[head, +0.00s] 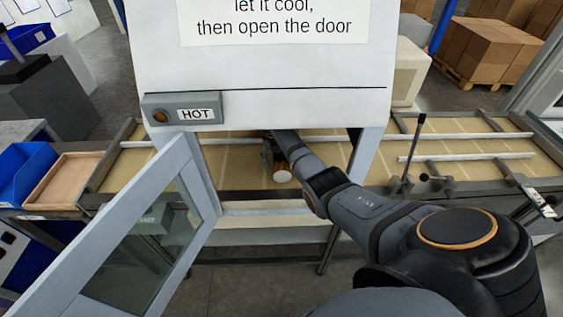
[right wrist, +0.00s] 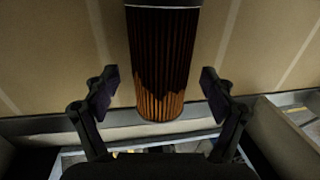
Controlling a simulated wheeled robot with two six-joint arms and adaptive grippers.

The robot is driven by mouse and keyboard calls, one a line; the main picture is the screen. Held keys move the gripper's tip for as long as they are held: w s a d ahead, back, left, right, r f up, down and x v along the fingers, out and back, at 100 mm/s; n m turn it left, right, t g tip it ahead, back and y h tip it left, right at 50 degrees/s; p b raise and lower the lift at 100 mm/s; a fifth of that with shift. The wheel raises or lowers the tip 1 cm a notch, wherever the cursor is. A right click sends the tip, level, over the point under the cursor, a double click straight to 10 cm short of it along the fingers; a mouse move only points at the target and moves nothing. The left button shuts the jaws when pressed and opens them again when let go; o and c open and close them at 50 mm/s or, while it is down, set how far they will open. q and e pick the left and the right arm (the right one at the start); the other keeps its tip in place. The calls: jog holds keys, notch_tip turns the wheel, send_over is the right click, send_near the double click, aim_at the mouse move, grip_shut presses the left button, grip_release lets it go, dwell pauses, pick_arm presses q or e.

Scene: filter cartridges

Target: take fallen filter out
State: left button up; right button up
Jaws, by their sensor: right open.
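The fallen filter (right wrist: 160,55) is a brown pleated cylinder lying on the tan conveyor belt, with a pale band near its upper end in the right wrist view. Part of it, orange and white, shows in the head view (head: 282,172) below the machine's hood. My right gripper (right wrist: 160,90) is open, with one finger on each side of the filter and a visible gap to each. My right arm reaches in through the machine's opening, and the gripper is mostly hidden in the head view. The left gripper is not in view.
The glazed door (head: 150,235) stands open toward me on the left. The white hood (head: 270,85) with a HOT box (head: 184,110) hangs low above my arm. A lever (head: 413,150) stands on the right. Blue bins and a wooden tray (head: 68,180) are at left.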

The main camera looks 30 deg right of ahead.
aim_at(282, 159)
jog(key=shift+d+f, duration=0.25)
jog(key=shift+f, duration=0.85)
jog(key=c, duration=1.3)
notch_tip(282, 159, up, 10)
jog(key=shift+r+b, duration=0.1)
jog(key=shift+b, duration=0.6)
